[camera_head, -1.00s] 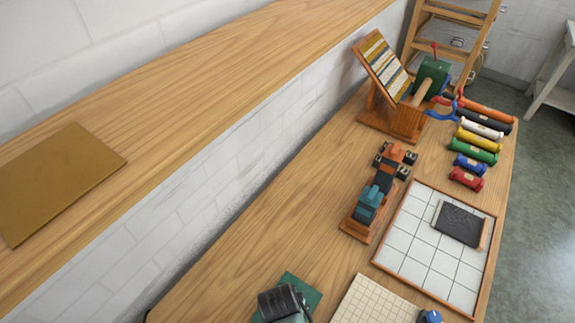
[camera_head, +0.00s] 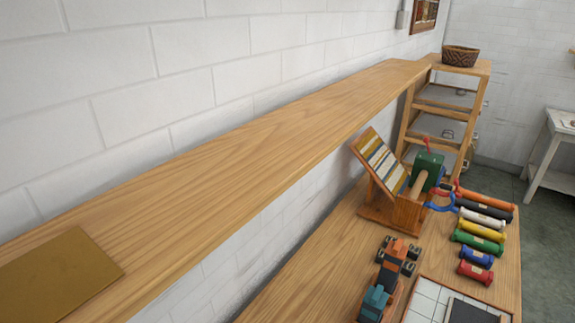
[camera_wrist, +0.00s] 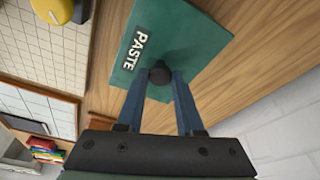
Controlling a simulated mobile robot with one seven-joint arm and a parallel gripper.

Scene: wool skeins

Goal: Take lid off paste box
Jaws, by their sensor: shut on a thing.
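The paste box's lid (camera_wrist: 185,45) shows in the wrist view as a flat green plate with a dark round knob (camera_wrist: 160,76) and a "PASTE" label (camera_wrist: 138,48). My gripper (camera_wrist: 160,82) has its two blue fingers shut on the knob, one on each side. The lid hides whatever is beneath it, and I cannot tell whether it rests on the box or is apart from it. The head view shows neither the lid nor my gripper.
In the wrist view a grid board (camera_wrist: 42,45) and a yellow object (camera_wrist: 50,10) lie left of the lid. The head view shows a long shelf (camera_head: 250,150), a winder (camera_head: 425,175), several coloured rolls (camera_head: 478,243) and a wooden vehicle-like piece (camera_head: 390,275) on the table.

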